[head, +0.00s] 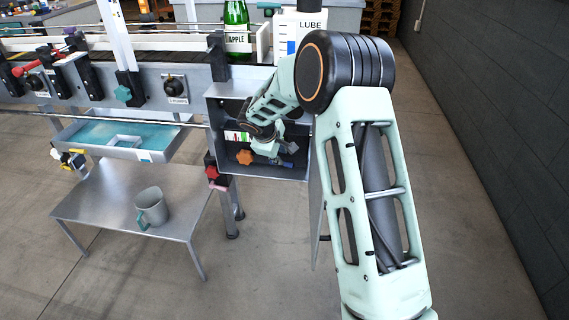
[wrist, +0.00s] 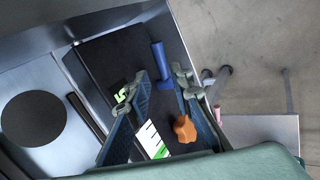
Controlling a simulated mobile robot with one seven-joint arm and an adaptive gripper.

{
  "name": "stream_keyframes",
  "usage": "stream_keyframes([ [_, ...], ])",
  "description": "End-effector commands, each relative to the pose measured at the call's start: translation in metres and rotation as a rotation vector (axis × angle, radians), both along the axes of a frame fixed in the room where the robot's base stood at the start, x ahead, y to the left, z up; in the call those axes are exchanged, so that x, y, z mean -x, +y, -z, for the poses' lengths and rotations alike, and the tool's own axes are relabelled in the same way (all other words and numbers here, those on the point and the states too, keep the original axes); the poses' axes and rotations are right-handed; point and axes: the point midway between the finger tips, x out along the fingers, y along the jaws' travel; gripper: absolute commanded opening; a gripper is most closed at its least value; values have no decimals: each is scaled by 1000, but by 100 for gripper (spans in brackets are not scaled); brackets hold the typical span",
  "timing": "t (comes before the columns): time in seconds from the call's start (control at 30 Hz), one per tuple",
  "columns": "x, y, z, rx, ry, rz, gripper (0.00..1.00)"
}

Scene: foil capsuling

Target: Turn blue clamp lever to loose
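The blue clamp lever (wrist: 160,60) shows in the wrist view as a short blue handle against the dark inside of an open cabinet. My gripper (wrist: 157,86) is open, its two fingers apart with nothing seen between the tips. The lever lies just beyond the fingertips, roughly in line with the gap; I cannot tell whether they touch. In the head view my gripper (head: 268,146) is inside the cabinet (head: 216,125), and a small bit of blue (head: 287,164) shows below it, partly hidden. The lever's pivot and any markings are not clear.
An orange knob (wrist: 184,130) sits close to the right finger; it also shows in the head view (head: 245,157). A green and white label (wrist: 152,141) is near the left finger. The cabinet walls are close around my gripper. A metal table (head: 100,195) holds a grey mug (head: 152,208).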

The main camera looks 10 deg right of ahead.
Motion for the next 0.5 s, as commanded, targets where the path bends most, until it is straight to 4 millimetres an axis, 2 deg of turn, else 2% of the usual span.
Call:
stream_keyframes([
  [0.03, -5, -3, 12, -1, 2, 1, 21],
  [0.2, -20, -12, 38, -1, 2, 1, 21],
  [0.5, -36, -20, 62, 0, -1, -1, 21],
])
